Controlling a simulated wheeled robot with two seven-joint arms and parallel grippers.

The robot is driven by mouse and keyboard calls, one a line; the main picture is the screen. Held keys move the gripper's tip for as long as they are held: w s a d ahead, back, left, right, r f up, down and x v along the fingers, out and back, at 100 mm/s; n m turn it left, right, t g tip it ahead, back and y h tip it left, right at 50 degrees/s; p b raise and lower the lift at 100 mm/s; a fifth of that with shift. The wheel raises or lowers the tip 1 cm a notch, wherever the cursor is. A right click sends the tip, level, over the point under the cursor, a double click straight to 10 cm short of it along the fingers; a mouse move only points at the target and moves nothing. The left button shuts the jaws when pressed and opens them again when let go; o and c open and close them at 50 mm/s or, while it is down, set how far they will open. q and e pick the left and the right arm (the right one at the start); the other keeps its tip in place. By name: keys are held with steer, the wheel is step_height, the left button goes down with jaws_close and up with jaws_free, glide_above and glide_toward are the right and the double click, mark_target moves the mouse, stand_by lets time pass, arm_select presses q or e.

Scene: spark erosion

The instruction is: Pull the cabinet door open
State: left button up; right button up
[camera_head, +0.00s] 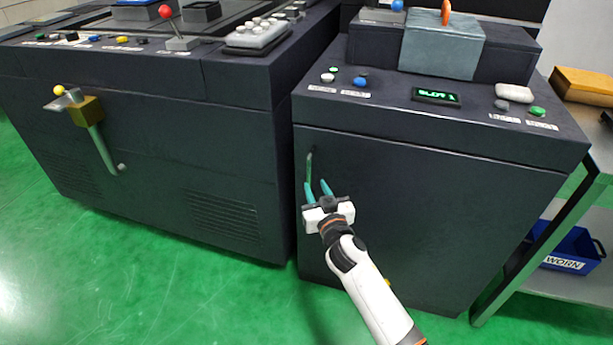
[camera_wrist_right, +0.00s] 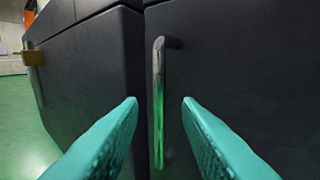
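The dark cabinet door (camera_head: 420,210) is closed on the front of the right-hand machine cabinet. Its vertical metal bar handle (camera_head: 309,168) is near the door's left edge. My right gripper (camera_head: 319,188) is at the handle, its teal fingers open. In the right wrist view the handle (camera_wrist_right: 158,100) stands upright between the two spread fingertips (camera_wrist_right: 160,100), with a gap on each side. The gripper's body hides the handle's lower part in the head view. My left gripper is not in view.
A larger dark machine (camera_head: 150,130) stands at the left, with a lever (camera_head: 100,140) on its front. Green floor (camera_head: 120,270) lies open in front.

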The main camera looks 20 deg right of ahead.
mark_target(310, 176)
steer(key=w+b, duration=0.1)
steer(key=w, duration=0.5)
steer(key=shift+w, duration=0.3)
jaws_close()
